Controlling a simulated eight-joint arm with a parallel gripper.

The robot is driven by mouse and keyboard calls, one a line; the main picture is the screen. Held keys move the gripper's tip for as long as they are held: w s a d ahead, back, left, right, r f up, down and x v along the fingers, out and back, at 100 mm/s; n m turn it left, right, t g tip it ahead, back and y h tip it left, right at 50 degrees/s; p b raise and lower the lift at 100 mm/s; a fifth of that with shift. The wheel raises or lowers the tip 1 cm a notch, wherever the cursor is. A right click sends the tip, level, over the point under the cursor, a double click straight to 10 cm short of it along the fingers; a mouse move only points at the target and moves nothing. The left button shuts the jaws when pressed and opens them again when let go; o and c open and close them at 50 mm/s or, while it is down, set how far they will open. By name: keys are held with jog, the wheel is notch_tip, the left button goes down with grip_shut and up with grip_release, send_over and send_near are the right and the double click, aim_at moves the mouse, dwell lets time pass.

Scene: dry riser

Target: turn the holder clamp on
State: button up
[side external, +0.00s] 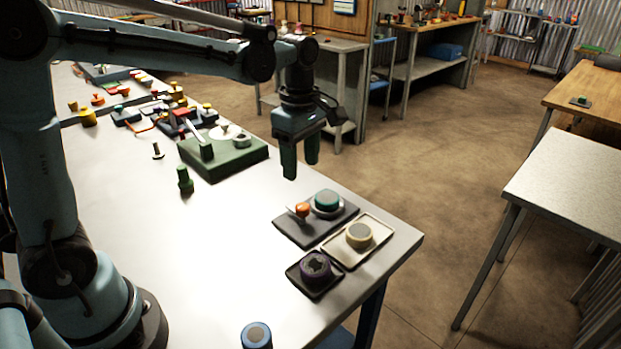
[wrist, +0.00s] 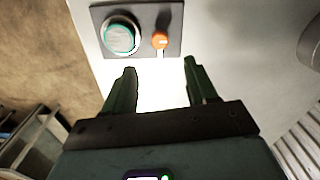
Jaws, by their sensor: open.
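A dark plate (side external: 286,229) near the right end of the bench carries a teal disc in a pale ring (side external: 327,201) and an orange knob with a pale lever (side external: 302,210). No label shows which fitting is the holder clamp. In the wrist view the plate (wrist: 151,12) lies beyond my fingertips, with the teal disc (wrist: 120,37) at left and the orange knob (wrist: 159,41) at right, its lever pointing toward my gripper. My gripper (side external: 301,169) is open and empty, pointing down above the bench, up and left of the plate. Its green fingers (wrist: 159,66) are apart.
A cream tray with a round yellowish piece (side external: 359,236) and a black plate with a purple ring (side external: 315,267) stand close by. A green box with fittings (side external: 230,163) and a green peg (side external: 185,180) stand left. The bench middle (side external: 200,240) is bare.

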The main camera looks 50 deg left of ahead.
aim_at(303, 206)
notch_tip(303, 206, down, 10)
jog(key=shift+f, duration=0.1)
dwell(0.4)
jog(key=c, duration=1.1)
jog(key=shift+o, duration=0.2)
jog(key=shift+m, duration=0.4)
jog(key=m, duration=0.3)
jog(key=shift+m, duration=0.4)
jog(key=m, duration=1.3)
